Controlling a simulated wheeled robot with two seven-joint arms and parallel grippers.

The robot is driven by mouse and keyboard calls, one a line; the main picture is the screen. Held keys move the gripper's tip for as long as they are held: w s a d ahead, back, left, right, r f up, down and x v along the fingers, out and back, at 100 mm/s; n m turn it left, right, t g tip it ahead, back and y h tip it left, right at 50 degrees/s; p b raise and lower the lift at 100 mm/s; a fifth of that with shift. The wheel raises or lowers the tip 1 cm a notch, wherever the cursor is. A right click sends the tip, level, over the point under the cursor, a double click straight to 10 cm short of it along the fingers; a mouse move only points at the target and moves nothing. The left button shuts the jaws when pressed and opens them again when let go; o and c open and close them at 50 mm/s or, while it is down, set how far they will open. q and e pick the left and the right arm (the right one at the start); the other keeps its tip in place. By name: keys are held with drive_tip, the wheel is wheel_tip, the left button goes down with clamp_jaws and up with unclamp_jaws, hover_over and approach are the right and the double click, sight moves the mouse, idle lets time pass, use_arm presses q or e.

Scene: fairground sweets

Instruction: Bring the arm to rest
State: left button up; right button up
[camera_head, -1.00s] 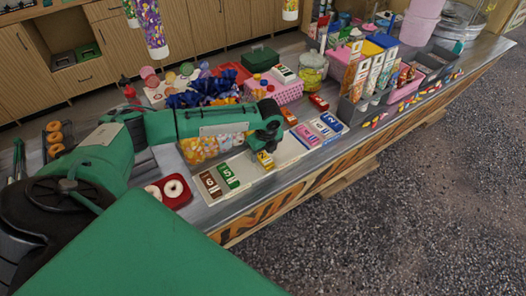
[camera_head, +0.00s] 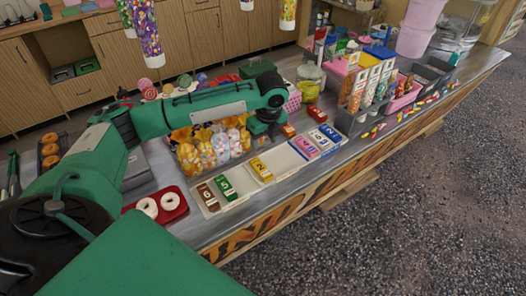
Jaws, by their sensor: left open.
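My left arm reaches in from the left, over the counter. My left gripper (camera_head: 262,130) hangs at its end, above the back of the white rack (camera_head: 280,158). Its jaws are small and partly hidden by the wrist; no held thing shows. It is apart from the yellow number block (camera_head: 260,170), which lies on the rack in front of it. A brown block (camera_head: 205,195) and a green block (camera_head: 225,187) lie to the left on the rack. Pink (camera_head: 304,147) and blue (camera_head: 319,140) blocks lie to the right. My right gripper is not in view.
Bags of sweets (camera_head: 215,147) stand right behind the rack, under my arm. A red tray (camera_head: 178,216) with white doughnuts is at the left. Grey bins with sweet tubes (camera_head: 345,118) stand at the right. Patterned tubes (camera_head: 147,32) hang above.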

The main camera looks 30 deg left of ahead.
use_arm(q)
drive_tip(key=shift+r, duration=0.5)
drive_tip(key=shift+d, duration=0.1)
